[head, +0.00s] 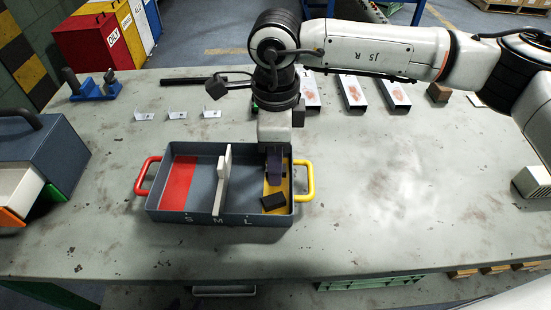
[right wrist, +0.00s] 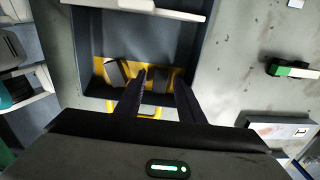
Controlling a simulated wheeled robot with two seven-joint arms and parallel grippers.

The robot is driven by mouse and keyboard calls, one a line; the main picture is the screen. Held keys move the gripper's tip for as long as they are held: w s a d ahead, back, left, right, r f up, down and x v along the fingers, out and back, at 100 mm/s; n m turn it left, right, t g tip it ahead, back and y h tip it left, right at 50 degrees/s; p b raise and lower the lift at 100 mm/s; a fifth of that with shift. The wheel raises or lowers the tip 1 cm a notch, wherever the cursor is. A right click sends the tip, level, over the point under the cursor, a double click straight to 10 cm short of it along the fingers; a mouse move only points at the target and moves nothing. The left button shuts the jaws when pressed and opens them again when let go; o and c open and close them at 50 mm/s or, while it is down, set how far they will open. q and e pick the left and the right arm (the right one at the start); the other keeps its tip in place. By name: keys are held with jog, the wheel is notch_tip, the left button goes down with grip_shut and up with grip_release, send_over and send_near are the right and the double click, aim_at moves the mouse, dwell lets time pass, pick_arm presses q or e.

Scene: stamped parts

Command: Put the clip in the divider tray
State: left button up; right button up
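The divider tray (head: 170,223) is a blue-grey box with a red handle on the left and a yellow handle on the right. A pale upright divider (head: 222,180) crosses it, with a red floor patch at left and a yellow one at right. My right gripper (head: 275,178) points down into the yellow-floored compartment. A dark clip-like piece (head: 273,201) lies there; it also shows in the right wrist view (right wrist: 116,72). A second dark piece (right wrist: 159,80) shows between my open fingers, with a gap beside it. My left gripper is out of view.
Three white label cards (head: 177,115) and three boxes with printed tops (head: 352,92) stand behind the tray. A blue stand (head: 93,88) is at back left, a cabinet with open drawers (head: 30,165) at left. The table's right side is largely clear.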

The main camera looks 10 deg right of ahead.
notch_tip(320, 180, up, 12)
jog(key=shift+r, duration=0.15)
dwell(0.4)
